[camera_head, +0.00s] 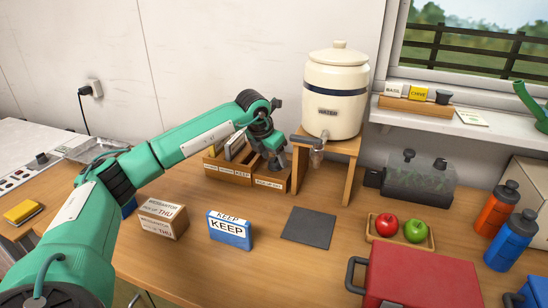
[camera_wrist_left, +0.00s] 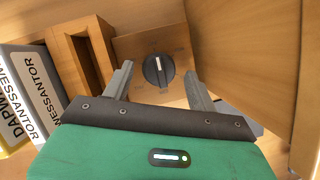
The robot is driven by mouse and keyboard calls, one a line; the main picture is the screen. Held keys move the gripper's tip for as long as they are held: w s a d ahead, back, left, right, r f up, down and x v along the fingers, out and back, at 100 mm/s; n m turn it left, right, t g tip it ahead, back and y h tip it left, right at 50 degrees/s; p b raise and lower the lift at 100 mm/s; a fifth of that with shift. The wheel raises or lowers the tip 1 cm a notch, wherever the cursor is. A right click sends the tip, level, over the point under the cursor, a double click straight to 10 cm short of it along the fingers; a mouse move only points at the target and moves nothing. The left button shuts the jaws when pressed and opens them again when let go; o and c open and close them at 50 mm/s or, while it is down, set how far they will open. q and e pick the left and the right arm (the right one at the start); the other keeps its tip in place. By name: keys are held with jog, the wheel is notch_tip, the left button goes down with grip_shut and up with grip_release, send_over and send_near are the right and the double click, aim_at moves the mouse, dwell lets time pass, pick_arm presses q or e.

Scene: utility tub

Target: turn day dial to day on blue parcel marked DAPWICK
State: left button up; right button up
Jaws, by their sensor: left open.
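The day dial (camera_wrist_left: 155,72) is a black knob with a white line, on a wooden box (camera_head: 270,183) at the wall side of the table. In the wrist view the line points nearly straight up; the day marks are too faint to read. My left gripper (camera_head: 275,160) is open above the box, its fingers (camera_wrist_left: 158,78) on either side of the dial, with no clear contact. A blue parcel (camera_head: 230,231) shows only KEEP. A brown parcel (camera_head: 163,219) reads WESSANTOR and THU. A blue piece (camera_head: 129,207) is mostly hidden behind my left arm. My right gripper is out of view.
A dark mat (camera_head: 308,228), fruit tray (camera_head: 400,245) and red box (camera_head: 425,275) lie nearer.

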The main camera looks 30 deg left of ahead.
pick_arm(q)
jog(key=shift+w+f, duration=0.25)
jog(key=shift+f, duration=0.35)
jog(key=c, duration=1)
